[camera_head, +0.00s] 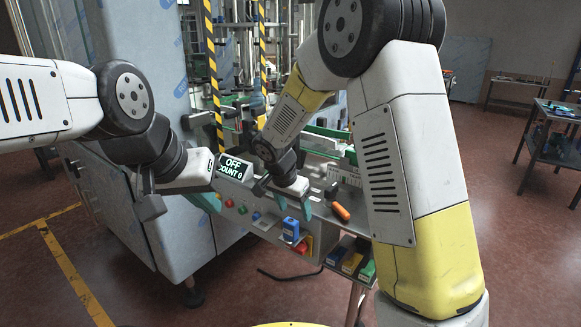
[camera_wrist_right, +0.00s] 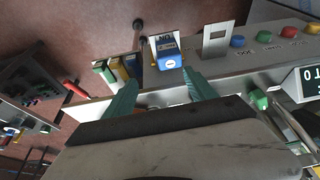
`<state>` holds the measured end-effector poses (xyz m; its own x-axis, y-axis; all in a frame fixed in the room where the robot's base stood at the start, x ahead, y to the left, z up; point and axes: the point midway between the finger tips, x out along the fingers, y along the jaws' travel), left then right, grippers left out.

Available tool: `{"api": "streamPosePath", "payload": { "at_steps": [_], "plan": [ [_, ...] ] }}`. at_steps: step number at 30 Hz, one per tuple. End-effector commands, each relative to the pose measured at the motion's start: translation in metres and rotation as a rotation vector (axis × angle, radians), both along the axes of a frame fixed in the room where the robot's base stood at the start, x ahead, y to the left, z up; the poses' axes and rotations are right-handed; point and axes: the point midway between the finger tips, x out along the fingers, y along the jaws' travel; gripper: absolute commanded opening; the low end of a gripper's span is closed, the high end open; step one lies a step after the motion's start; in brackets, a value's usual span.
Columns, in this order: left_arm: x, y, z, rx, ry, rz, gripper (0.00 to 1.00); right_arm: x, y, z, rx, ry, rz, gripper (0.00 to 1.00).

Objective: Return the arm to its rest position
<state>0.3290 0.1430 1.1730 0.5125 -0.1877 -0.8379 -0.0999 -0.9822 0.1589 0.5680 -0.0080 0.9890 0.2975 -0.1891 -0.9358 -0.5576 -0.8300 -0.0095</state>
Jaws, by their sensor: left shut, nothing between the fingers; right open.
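My right arm comes in from the right in the head view and bends down to the machine's front. My right gripper (camera_head: 294,207) has its teal fingers apart over the front panel. In the right wrist view the open fingers (camera_wrist_right: 160,92) have nothing between them. My left arm reaches in from the left, and my left gripper (camera_head: 148,204) is shut and empty beside the machine's grey cabinet (camera_head: 160,60).
A display (camera_head: 235,168) reads OFF, COUNT 0. Buttons line the panel, including a red one (camera_head: 303,247). An orange cylinder (camera_head: 340,212) lies on the machine's ledge, with several coloured boxes (camera_head: 351,262) below. A dark table (camera_head: 552,148) stands at the far right. The floor in the left foreground is clear.

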Motion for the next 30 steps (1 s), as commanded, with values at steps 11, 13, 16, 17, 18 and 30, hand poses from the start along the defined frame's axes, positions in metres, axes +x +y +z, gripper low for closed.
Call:
{"api": "streamPosePath", "payload": {
  "at_steps": [11,13,16,17,18,30],
  "plan": [
    [0.0,0.0,0.0,0.0,0.0,0.0,0.0,-0.09,-0.09,0.12,0.135,-0.013,0.24,0.65],
    [0.0,0.0,0.0,0.0,0.0,0.0,0.0,-0.112,-0.103,0.136,0.148,-0.033,0.298,0.65],
    [0.0,0.0,0.0,0.0,0.0,0.0,0.0,-0.144,-0.116,0.155,0.159,-0.072,0.386,0.65],
    [0.0,0.0,0.0,0.0,0.0,0.0,0.0,-0.154,-0.12,0.16,0.159,-0.085,0.411,0.65],
    [0.0,0.0,0.0,0.0,0.0,0.0,0.0,-0.167,-0.124,0.165,0.158,-0.103,0.446,0.65],
    [0.0,0.0,0.0,0.0,0.0,0.0,0.0,-0.239,-0.134,0.183,0.101,-0.229,0.666,0.65]
  ]
}}
